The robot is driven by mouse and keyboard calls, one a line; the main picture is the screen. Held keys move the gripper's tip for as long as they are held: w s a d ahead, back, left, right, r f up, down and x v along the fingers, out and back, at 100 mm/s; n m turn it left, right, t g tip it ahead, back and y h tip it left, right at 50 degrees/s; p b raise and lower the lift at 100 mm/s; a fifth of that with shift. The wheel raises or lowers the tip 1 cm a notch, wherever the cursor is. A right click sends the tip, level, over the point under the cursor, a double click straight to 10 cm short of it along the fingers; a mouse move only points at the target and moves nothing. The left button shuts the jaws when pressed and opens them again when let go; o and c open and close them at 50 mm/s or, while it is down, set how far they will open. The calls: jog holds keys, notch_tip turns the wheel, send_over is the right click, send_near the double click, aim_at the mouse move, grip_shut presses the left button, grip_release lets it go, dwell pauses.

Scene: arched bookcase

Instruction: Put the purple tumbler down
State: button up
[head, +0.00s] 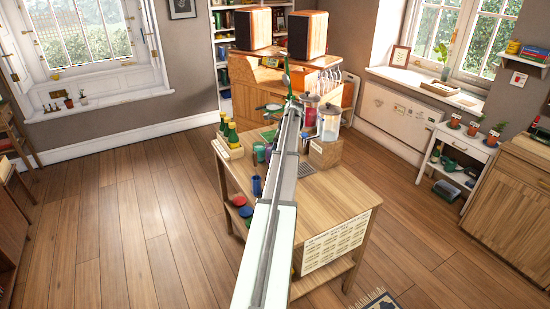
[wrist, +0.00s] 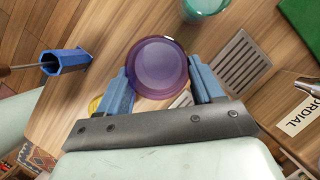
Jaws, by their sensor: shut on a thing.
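The purple tumbler (wrist: 160,66) is between the two blue fingers of my gripper (wrist: 159,77) in the wrist view, with its round rim facing the camera. My gripper is shut on it. The tumbler is over or on the wooden counter; I cannot tell whether its base touches the surface. In the head view my long arm reaches across the wooden counter (head: 335,200), and the gripper's fingers and its hold on the tumbler cannot be made out there.
A green tumbler (wrist: 205,5) stands close beyond the purple one. A slotted metal grate (wrist: 241,68) lies at right. A blue cup-like tool (wrist: 66,62) is at left. A box labelled CORDIAL (wrist: 300,118) and a bottle crate (head: 229,150) stand nearby.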

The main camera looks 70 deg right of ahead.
jog(key=shift+f, duration=2.2)
jog(key=shift+f, duration=0.15)
jog(key=o, duration=1.7)
jog(key=shift+c, duration=0.2)
jog(key=v, duration=1.2)
